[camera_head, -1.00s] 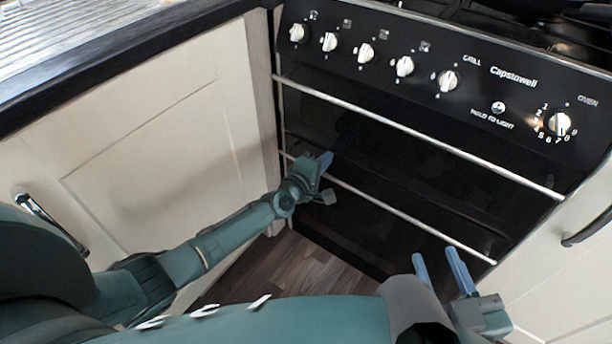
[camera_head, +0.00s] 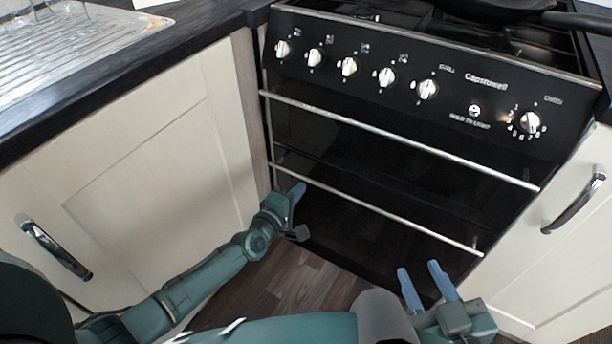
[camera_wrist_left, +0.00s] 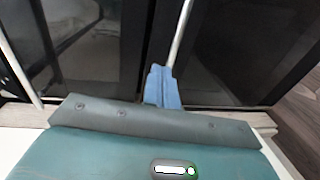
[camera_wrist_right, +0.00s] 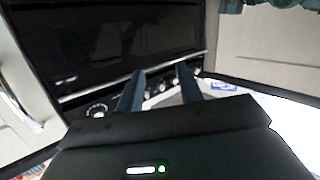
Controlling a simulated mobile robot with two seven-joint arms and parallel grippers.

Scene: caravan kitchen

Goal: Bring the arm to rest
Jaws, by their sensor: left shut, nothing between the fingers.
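My left gripper (camera_head: 297,193) is low in front of the black oven, near its left edge and the lower silver rail. It is shut and empty; its blue fingers (camera_wrist_left: 162,86) lie together in the left wrist view, in line with a rail. I cannot tell whether they touch the oven. My right gripper (camera_head: 421,284) is in front of the lower right part of the oven. Its two blue fingers are apart with nothing between them, and they also show apart in the right wrist view (camera_wrist_right: 158,90).
The oven (camera_head: 400,150) has silver knobs and two rails (camera_head: 390,137). A cream cupboard (camera_head: 150,170) with a handle (camera_head: 52,247) stands left, another handle (camera_head: 575,203) right. A pan (camera_head: 500,8) is on the hob, and a steel drainer (camera_head: 70,50) is at upper left. Wood floor (camera_head: 290,280) is clear below.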

